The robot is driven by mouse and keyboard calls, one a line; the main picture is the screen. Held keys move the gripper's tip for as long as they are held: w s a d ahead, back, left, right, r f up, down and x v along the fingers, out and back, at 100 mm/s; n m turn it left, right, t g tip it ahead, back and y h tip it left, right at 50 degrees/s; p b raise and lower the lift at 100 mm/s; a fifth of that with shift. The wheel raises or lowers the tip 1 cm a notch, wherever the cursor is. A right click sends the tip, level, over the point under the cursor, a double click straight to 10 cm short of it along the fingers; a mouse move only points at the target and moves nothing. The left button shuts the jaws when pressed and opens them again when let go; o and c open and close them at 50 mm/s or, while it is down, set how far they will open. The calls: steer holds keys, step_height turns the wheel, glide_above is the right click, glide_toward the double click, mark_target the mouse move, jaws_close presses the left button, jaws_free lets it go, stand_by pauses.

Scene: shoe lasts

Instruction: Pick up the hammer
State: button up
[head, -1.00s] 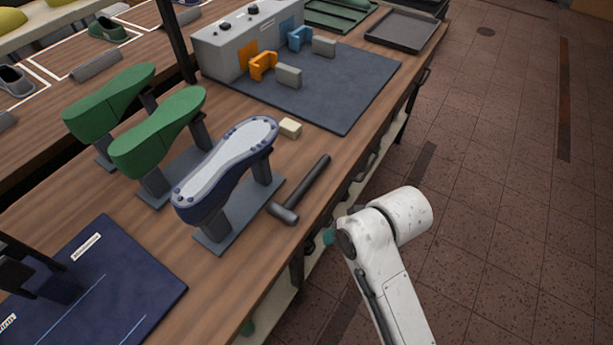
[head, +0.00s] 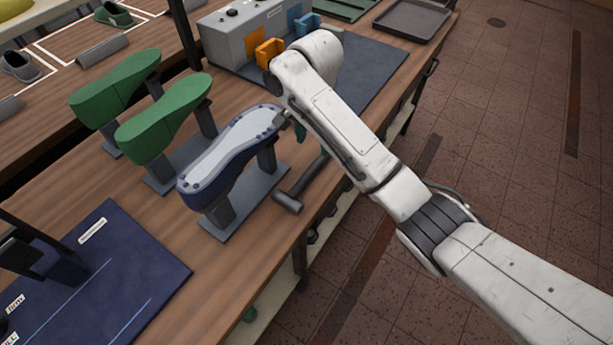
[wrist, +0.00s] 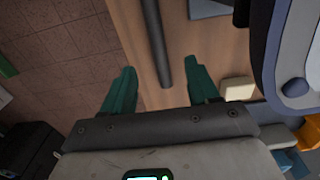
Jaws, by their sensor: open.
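The dark hammer (head: 287,202) lies on the wooden bench beside the blue shoe last (head: 232,150). Its head and part of its handle show in the head view, and my arm hides the rest. In the wrist view the hammer handle (wrist: 157,45) runs down the picture, its end between my two green fingertips. My gripper (wrist: 160,86) is open and empty, with a finger to either side of the handle's line. How far it is above the handle I cannot tell. In the head view my gripper (head: 300,132) is mostly hidden by my arm, with a bit of green finger showing.
The blue last on its grey stand is close beside the hammer. A small cream block (wrist: 238,89) lies near my right-hand finger. Green lasts (head: 165,118) stand further left. The bench's edge and the tiled floor (head: 500,170) are to the right.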

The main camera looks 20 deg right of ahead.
mark_target(314, 166)
step_height(314, 166, down, 10)
steer(key=shift+s+d+r+p, duration=0.1)
steer(key=shift+s+r+p, duration=0.05)
steer(key=shift+p, duration=0.45)
jaws_close()
stand_by(0.4)
steer(key=shift+r, duration=0.1)
